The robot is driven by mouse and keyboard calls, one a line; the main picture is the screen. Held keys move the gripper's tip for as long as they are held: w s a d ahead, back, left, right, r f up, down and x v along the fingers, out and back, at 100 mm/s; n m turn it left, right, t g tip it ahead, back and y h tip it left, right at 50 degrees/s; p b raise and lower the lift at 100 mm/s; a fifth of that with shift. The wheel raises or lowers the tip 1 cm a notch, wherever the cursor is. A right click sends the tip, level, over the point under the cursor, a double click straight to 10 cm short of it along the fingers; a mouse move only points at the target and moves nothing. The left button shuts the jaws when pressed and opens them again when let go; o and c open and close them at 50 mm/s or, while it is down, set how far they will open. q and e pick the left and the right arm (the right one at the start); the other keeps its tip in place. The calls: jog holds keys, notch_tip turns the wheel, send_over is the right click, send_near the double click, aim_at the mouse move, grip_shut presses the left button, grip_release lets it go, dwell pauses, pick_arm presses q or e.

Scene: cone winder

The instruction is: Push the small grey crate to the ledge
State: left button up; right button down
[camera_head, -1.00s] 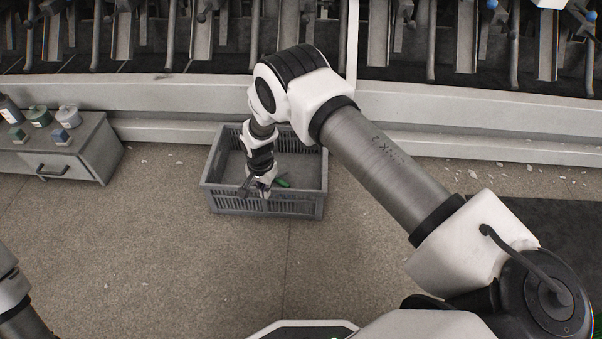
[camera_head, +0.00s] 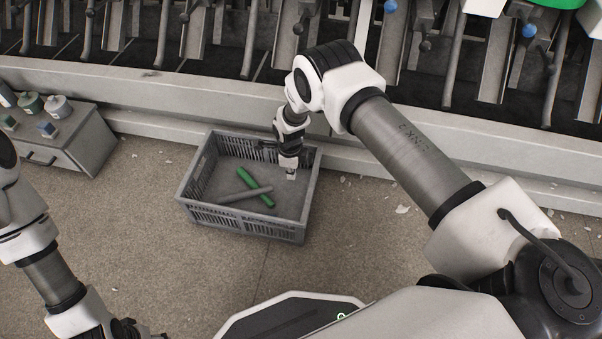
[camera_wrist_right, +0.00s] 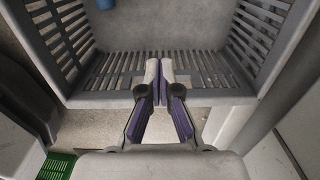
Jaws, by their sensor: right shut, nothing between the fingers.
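The small grey crate (camera_head: 270,228) stands on the floor in the head view, turned slightly, its far side near the ledge (camera_head: 180,115). A green tube (camera_head: 247,180) and a grey tube (camera_head: 243,194) lie crossed in it. My right gripper (camera_head: 291,174) points down at the crate's right part. In the right wrist view its fingers (camera_wrist_right: 160,72) are shut together with nothing between them, over a slatted crate wall (camera_wrist_right: 205,98); whether they touch it I cannot tell. My left arm comes in at the left; its gripper (camera_head: 132,328) is dark and partly cut off at the bottom edge.
A grey cabinet (camera_head: 85,150) with several small containers stands at the left. The machine with its row of levers rises behind the ledge. Small pale scraps lie on the floor. The floor in front of the crate (camera_head: 190,270) is clear.

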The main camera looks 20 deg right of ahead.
aim_at(311, 191)
notch_tip(311, 191, down, 10)
jog(key=b, duration=0.4)
jog(key=shift+d+r, duration=0.1)
jog(key=shift+r, duration=0.05)
jog(key=shift+s+d+r+b, duration=0.1)
jog(key=shift+s+d+b, duration=0.05)
jog(key=shift+s+d, duration=0.4)
jog(key=shift+s+d+r+b, duration=0.15)
jog(key=shift+s+d, duration=0.15)
jog(key=shift+d, duration=0.35)
jog(key=shift+s+d, duration=0.35)
jog(key=shift+d, duration=0.05)
jog(key=shift+s+d+r, duration=0.1)
jog(key=shift+s+d, duration=0.05)
jog(key=shift+d, duration=0.1)
jog(key=shift+s+d+p, duration=0.5)
jog(key=shift+d+p, duration=0.05)
jog(key=shift+d, duration=0.15)
